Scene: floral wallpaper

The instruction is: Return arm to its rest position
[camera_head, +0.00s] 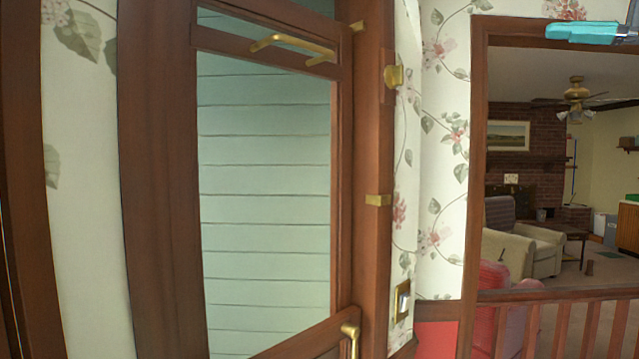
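A teal piece of my arm's end, which looks like my gripper (592,33), shows at the top right edge of the head view. It is raised in front of the upper beam of the room opening. Only a small part of it is in the picture, and the fingers cannot be made out clearly. I cannot tell whether it is open or shut, and I see nothing held in it. The rest of my arm is out of view.
A brown wood door (160,180) with a large pane and brass handle (350,335) stands close ahead at left. Floral wallpaper (440,150) is beside it. At right, a wooden railing (570,295) fronts a room with an armchair (530,245) and ceiling fan (577,93).

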